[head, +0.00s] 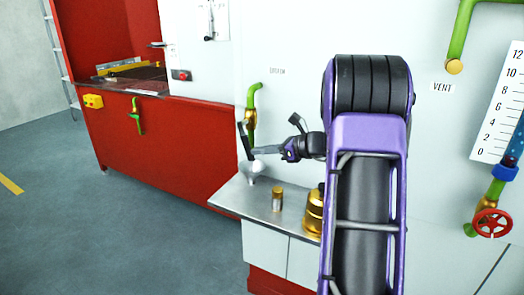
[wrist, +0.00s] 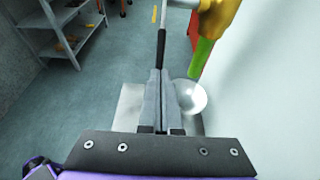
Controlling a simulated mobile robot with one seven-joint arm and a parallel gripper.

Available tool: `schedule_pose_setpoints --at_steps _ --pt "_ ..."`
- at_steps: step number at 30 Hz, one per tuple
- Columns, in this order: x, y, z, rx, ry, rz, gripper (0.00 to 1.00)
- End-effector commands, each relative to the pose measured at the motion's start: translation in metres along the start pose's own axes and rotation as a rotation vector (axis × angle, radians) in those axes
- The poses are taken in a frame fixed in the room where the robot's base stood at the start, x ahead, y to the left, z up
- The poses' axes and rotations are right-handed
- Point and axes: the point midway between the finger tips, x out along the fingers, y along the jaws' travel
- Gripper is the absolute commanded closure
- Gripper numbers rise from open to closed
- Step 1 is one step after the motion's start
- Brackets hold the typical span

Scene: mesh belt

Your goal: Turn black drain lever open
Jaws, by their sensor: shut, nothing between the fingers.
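The black drain lever (head: 245,142) hangs down beside the brass valve on the green pipe (head: 251,97) at the wall. In the wrist view the lever (wrist: 161,45) runs from the yellow-brass valve (wrist: 217,15) toward my fingertips. My gripper (head: 254,151) is at the lever's lower part, right of it in the head view. In the wrist view its two fingers (wrist: 161,72) are shut together, with nothing seen between them. The tips line up with the lever's end; whether they touch it I cannot tell. A pale round cup or funnel (wrist: 190,97) sits below the pipe.
A steel shelf (head: 232,194) lies below, with a small brass-capped jar (head: 277,199) and a brass container (head: 314,212) partly behind my arm. A red cabinet (head: 165,150) stands at left. A red handwheel (head: 491,223) is at far right. Open floor lies at front left.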

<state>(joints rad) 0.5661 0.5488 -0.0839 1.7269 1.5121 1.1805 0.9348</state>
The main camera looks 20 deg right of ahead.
Motion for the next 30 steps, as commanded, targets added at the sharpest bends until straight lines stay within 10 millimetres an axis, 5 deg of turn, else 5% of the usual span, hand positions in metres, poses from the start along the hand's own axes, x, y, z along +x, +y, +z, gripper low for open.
schedule_pose_setpoints --at_steps 30 --pt "0.018 0.001 -0.005 -0.004 0.005 0.003 1.00"
